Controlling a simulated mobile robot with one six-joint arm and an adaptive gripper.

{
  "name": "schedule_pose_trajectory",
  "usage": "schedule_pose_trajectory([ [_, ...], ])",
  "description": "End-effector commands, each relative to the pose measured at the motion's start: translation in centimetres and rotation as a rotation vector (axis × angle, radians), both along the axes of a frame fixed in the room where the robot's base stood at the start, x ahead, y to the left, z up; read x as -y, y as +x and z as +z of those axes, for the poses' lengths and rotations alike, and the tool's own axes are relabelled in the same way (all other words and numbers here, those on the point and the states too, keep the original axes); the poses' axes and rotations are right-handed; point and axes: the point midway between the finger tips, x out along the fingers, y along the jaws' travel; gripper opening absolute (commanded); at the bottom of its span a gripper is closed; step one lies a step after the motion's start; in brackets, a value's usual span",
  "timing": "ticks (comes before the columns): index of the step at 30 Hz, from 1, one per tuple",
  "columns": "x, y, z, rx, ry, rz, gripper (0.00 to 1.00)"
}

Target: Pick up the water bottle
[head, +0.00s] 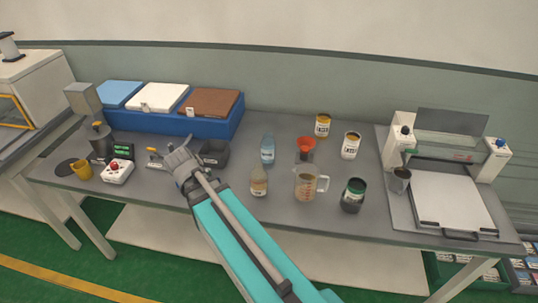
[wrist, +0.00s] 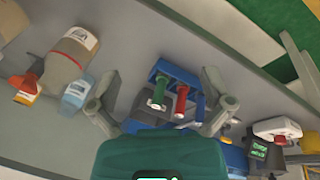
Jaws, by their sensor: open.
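A light blue water bottle (head: 267,149) stands on the grey table, right of my gripper in the head view. It shows in the wrist view at the left, as a blue bottle with a white label (wrist: 76,92), just outside the left finger. A tan bottle (head: 259,184) stands in front of it; a larger tan bottle with a label (wrist: 72,53) shows in the wrist view. My gripper (head: 180,157) is over the table, left of both bottles. Its fingers (wrist: 161,80) are spread and empty, with a small blue rack (wrist: 178,76) between them.
A measuring jug (head: 306,184), an orange funnel (head: 306,145) and cans stand right of the bottles. A dark open box (head: 214,152) lies between my gripper and the blue bottle. A blue bin unit (head: 180,123) stands behind.

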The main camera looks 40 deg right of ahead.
Motion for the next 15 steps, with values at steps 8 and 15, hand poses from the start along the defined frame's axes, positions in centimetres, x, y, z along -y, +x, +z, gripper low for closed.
schedule_pose_trajectory([
  [8,9.8,5.0,-3.3,0.228,-0.300,-0.400,1.00],
  [15,17.5,8.3,-3.7,0.504,-0.529,-0.674,1.00],
])
